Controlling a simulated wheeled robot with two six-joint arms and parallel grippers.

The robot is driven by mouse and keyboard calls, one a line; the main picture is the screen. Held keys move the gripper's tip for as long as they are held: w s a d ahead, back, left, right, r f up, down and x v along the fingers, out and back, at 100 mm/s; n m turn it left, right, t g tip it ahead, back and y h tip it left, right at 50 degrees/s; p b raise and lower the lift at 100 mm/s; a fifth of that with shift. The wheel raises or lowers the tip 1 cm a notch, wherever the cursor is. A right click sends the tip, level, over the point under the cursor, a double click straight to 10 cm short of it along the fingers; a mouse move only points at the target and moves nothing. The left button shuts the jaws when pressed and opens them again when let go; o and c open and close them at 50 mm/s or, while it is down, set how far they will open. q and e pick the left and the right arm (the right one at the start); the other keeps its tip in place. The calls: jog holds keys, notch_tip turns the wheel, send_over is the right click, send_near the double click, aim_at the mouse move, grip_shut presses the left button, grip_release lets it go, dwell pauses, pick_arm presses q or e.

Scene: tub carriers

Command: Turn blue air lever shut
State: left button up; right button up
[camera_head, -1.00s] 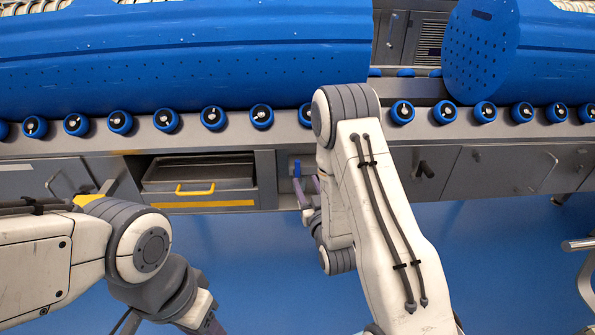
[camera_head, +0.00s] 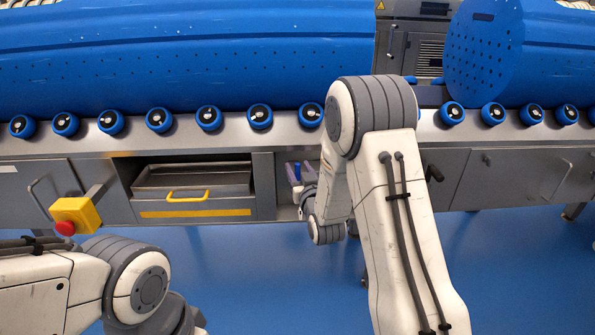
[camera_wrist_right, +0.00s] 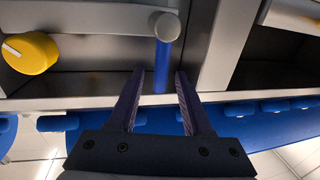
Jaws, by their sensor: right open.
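The blue air lever (camera_wrist_right: 161,68) shows in the right wrist view, pointing down the picture from a round grey hub (camera_wrist_right: 167,27). My right gripper (camera_wrist_right: 157,78) is open, and the free end of the lever lies between its two fingertips. I see a gap on each side, wider on the right; whether the lever is level in depth with the fingers is hard to tell. In the head view the lever (camera_head: 297,171) is a small blue spot in a recess under the roller rail, with my right gripper (camera_head: 301,178) at it, partly hidden by my arm. My left gripper is out of view.
A yellow knob (camera_wrist_right: 30,52) sits left of the lever in the right wrist view. In the head view, a drawer with a yellow handle (camera_head: 187,195) is left of the recess. A yellow box with a red button (camera_head: 76,216) stands near my left arm. Blue floor is open below.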

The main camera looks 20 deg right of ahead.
jog(key=shift+w, duration=0.4)
grip_shut()
dwell(1.2)
